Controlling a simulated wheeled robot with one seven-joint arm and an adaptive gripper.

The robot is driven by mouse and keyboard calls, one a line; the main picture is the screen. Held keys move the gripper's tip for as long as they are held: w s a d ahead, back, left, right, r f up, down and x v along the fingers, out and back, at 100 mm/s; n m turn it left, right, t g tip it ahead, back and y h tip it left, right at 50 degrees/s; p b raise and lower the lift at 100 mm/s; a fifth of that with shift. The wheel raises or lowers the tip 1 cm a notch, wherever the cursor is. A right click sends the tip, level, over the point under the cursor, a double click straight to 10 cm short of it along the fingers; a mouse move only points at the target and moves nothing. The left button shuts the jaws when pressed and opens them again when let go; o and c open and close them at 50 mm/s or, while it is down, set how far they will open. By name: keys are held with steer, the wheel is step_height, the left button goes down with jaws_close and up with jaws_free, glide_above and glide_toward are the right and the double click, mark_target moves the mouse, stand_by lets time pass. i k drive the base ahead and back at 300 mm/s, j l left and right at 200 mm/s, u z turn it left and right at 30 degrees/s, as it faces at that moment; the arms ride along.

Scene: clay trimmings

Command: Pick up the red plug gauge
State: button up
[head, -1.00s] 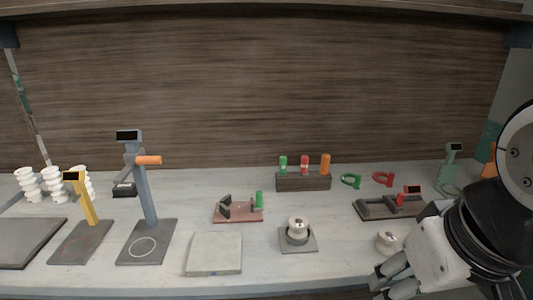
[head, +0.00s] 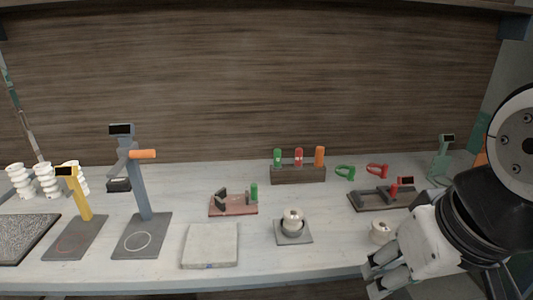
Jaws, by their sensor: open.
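The red plug gauge (head: 299,157) stands upright in a dark wooden block (head: 298,174) at the back of the bench. It sits between a green plug gauge (head: 277,157) on its left and an orange one (head: 320,156) on its right. Only its upper part shows; its lower end is hidden in the block. My gripper (head: 370,279) is open at the bench's front edge on the right, well apart from the block and pointing down and left. I see nothing between its fingers.
Green (head: 345,172) and red (head: 377,170) snap-type gauges lie right of the block. A dark fixture (head: 368,200) and a white spool (head: 381,232) stand near my arm. A spool on a grey base (head: 293,238), a stone slab (head: 211,246) and tall blue (head: 144,190) and yellow (head: 82,203) stands are further left.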

mark_target(298, 164)
steer(key=i+j+z, duration=0.15)
steer(key=j, duration=0.2)
steer(key=i+j+z, duration=0.15)
steer(key=j, duration=0.25)
steer(key=j+z, duration=0.15)
steer(key=j, duration=0.25)
steer(key=i+j+z, duration=0.15)
steer(key=j, duration=0.25)
